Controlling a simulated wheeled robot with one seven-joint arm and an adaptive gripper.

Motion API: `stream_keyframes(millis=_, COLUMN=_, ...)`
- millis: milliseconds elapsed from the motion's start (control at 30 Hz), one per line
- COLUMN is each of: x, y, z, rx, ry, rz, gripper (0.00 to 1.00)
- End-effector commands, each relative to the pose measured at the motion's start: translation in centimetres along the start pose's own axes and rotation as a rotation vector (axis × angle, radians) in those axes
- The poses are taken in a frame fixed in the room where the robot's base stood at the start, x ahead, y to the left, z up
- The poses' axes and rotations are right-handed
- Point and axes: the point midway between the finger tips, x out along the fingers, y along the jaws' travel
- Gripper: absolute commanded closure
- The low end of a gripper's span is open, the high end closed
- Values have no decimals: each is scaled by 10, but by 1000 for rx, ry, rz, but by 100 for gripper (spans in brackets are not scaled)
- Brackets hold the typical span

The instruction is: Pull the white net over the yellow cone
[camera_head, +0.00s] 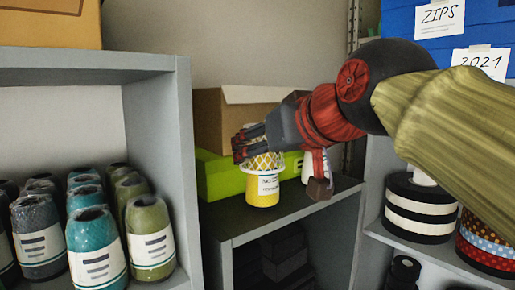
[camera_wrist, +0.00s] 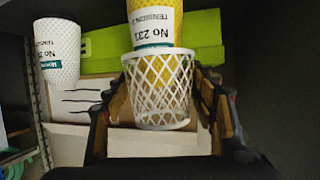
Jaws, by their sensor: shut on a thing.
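The yellow cone (camera_head: 263,199) stands upright on the dark shelf top (camera_head: 228,222), its white label facing out. The white net (camera_head: 266,163) is a lattice sleeve around the cone's upper part. In the wrist view the net (camera_wrist: 158,100) shows with yellow inside it, and its wide rim lies near the edge of the label on the cone (camera_wrist: 152,28). The label and lower cone are outside the net. My gripper (camera_head: 243,146) is shut on the net from above, with one finger on each side in the wrist view (camera_wrist: 160,88).
A white cone (camera_wrist: 57,52) stands close by, partly hidden behind my gripper in the head view. A green box (camera_head: 219,178) and a cardboard box (camera_head: 208,120) are behind. Several teal, grey and olive cones (camera_head: 150,240) fill the left shelf. Ribbon spools (camera_head: 420,208) stand at right.

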Motion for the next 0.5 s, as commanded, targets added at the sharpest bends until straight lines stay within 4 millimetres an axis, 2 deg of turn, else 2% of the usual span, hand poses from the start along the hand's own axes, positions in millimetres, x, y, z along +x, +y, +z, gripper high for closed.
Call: stream_keyframes(millis=500, x=10, y=1, z=24, rx=0, ry=0, rz=0, gripper=55)
